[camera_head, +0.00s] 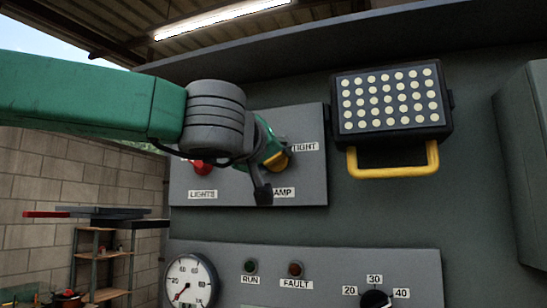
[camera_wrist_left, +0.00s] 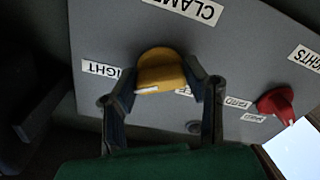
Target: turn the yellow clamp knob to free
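The yellow clamp knob (camera_head: 276,160) is on a grey panel (camera_head: 300,120), partly hidden behind my left gripper in the head view. In the left wrist view the knob (camera_wrist_left: 160,72) sits between the two fingers of my left gripper (camera_wrist_left: 160,68), with a fingertip against each side. A short white mark shows on the knob. The TIGHT label (camera_head: 305,147) is to the upper right of the knob in the head view. The CLAMP label (camera_wrist_left: 185,9) reads upside down in the left wrist view. The FREE label is mostly hidden by the finger. My right gripper is not in view.
A red knob (camera_wrist_left: 276,104) with a LIGHTS label (camera_head: 202,194) is beside the clamp knob. A lamp (camera_head: 390,99) with a yellow handle (camera_head: 394,170) juts out at right. A lower panel holds a gauge (camera_head: 189,282) and a black dial (camera_head: 375,300).

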